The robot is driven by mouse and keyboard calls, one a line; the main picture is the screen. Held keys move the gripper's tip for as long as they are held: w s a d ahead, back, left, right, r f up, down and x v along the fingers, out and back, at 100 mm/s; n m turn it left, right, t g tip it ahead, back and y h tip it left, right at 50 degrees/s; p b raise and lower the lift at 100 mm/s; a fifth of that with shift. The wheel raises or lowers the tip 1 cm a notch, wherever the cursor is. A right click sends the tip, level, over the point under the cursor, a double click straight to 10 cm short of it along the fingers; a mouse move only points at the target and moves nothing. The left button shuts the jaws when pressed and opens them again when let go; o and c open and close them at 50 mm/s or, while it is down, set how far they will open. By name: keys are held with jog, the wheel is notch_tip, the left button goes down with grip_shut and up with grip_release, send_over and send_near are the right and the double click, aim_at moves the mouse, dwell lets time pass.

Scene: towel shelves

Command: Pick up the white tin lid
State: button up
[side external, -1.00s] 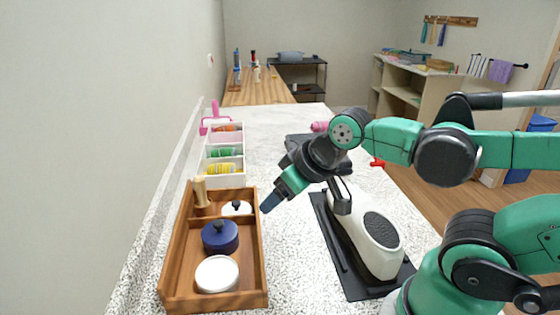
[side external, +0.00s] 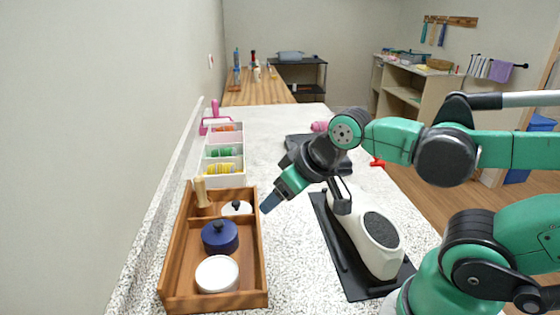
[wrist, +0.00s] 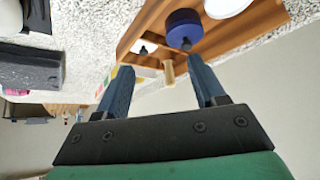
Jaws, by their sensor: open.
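A white lid with a dark knob (side external: 236,208) lies in the back compartment of the wooden tray (side external: 175,270); it also shows in the wrist view (wrist: 143,48). A plain white round tin (side external: 217,274) without a visible knob is in the front compartment, beside a dark blue lidded tin (side external: 220,238). My gripper (side external: 269,203) is open and empty, above and just right of the tray's right wall, near the knobbed lid. In the wrist view, my gripper's fingers (wrist: 160,67) stand apart with nothing held between them.
A wooden peg-like piece (side external: 202,193) stands upright in the tray's back left corner. A white divided organiser (side external: 239,164) with colored items is behind the tray. A white appliance on a black base (side external: 365,235) stands to the right. Speckled counter lies between.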

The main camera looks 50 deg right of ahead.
jog(key=w+r+m+g, duration=0.1)
jog(key=w+r+g, duration=0.1)
jog(key=w, duration=0.2)
jog(key=m+g, duration=0.3)
jog(key=g, duration=0.2)
send_over(236, 202)
notch_tip(236, 202, down, 8)
jog(key=shift+s+a+r, duration=0.1)
jog(key=shift+s+r, duration=0.05)
jog(key=shift+r, duration=0.05)
jog(key=shift+w+f+m, duration=0.2)
jog(key=shift+f+m, duration=0.1)
jog(key=shift+f, duration=2.9)
grip_shut()
